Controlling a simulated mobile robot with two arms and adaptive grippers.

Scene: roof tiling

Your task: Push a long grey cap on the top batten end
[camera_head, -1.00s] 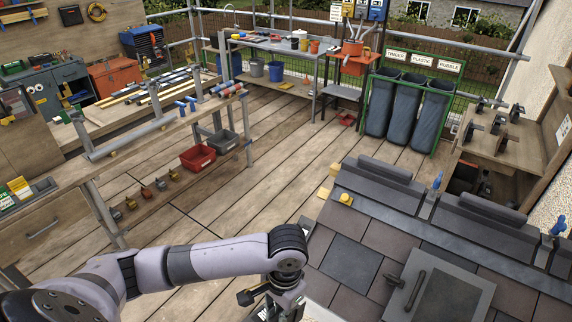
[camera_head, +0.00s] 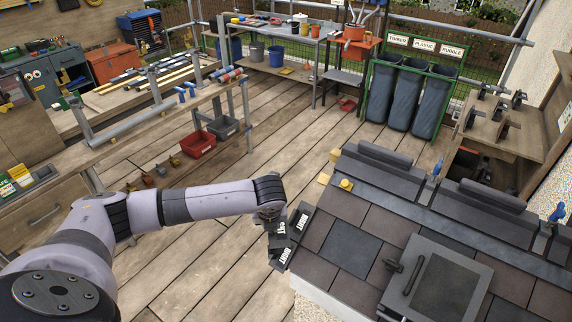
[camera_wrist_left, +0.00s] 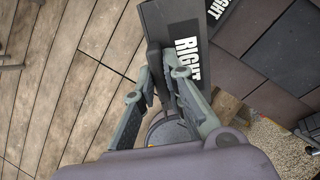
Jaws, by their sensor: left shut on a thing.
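My left gripper (camera_head: 276,224) is at the left edge of the roof, and its fingers are partly hidden by the wrist. In the left wrist view the jaws (camera_wrist_left: 160,72) are closed about a narrow dark grey piece (camera_wrist_left: 153,68). It stands against a flat dark grey cap lettered RIGHT (camera_wrist_left: 168,22); I cannot tell whether they are one part. A second lettered cap (camera_wrist_left: 226,12) lies just beyond. In the head view, lettered dark caps (camera_head: 300,220) show around the gripper along the roof edge. The top batten end cannot be made out. My right gripper is not in view.
The roof has brown-grey tiles (camera_head: 340,240), a framed roof window (camera_head: 440,290) and dark ridge pieces (camera_head: 385,154). A yellow-topped object (camera_head: 346,184) sits by the upper left corner. Wooden decking (camera_head: 225,250) lies open left of the roof. A long bench (camera_head: 110,134) stands farther left.

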